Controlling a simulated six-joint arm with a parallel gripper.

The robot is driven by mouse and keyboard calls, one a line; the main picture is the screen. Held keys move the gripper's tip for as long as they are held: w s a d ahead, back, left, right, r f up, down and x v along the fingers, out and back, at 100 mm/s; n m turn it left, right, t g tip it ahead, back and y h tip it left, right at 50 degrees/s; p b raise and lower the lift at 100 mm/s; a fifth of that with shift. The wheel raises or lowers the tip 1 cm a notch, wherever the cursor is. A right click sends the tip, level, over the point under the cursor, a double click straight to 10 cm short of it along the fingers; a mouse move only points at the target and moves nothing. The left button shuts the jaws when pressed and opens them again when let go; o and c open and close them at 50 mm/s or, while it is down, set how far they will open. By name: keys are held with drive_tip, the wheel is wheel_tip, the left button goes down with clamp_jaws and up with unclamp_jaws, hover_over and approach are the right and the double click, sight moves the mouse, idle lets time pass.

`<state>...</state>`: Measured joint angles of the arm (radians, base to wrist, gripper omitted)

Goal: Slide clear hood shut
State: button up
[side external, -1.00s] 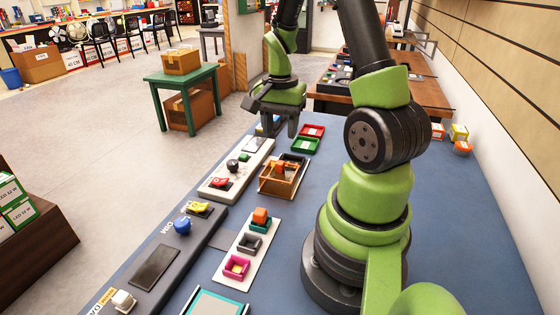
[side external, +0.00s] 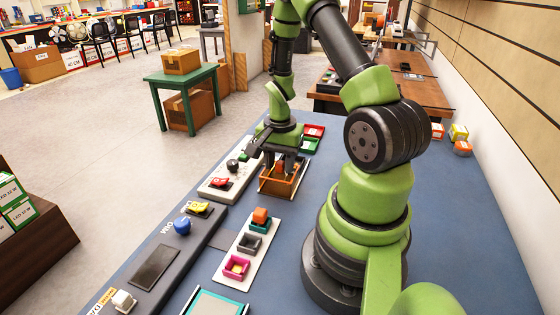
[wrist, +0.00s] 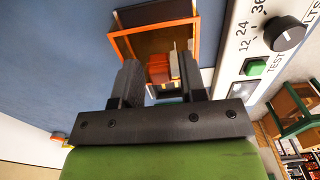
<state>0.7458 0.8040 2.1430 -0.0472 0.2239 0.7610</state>
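The orange-framed box (side external: 283,188) stands on the blue bench, with brownish, see-through-looking walls. My gripper (side external: 285,166) is pointing down just over it and hides much of its top. In the wrist view the box's orange rim (wrist: 119,47) shows beyond the fingers, with red-brown blocks (wrist: 159,68) and a tan upright piece inside. A dark panel (wrist: 155,13) adjoins the box's far edge. My gripper's fingers (wrist: 158,82) are apart, with nothing clearly held between them. I cannot tell which surface is the clear hood or how far it is closed.
A white panel with a black knob (wrist: 284,33) and a green button (wrist: 255,67) lies close beside the box. Red and green trays (side external: 311,138) are behind it. A white strip with small coloured cups (side external: 236,267) lies nearer the camera.

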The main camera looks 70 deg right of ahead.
clamp_jaws()
drive_tip(key=d, duration=1)
drive_tip(key=shift+d, duration=0.1)
drive_tip(key=shift+o, duration=1.3)
unclamp_jaws()
drive_tip(key=shift+r, duration=0.1)
wheel_tip(320, 180, up, 10)
drive_tip(key=shift+r, duration=2.4)
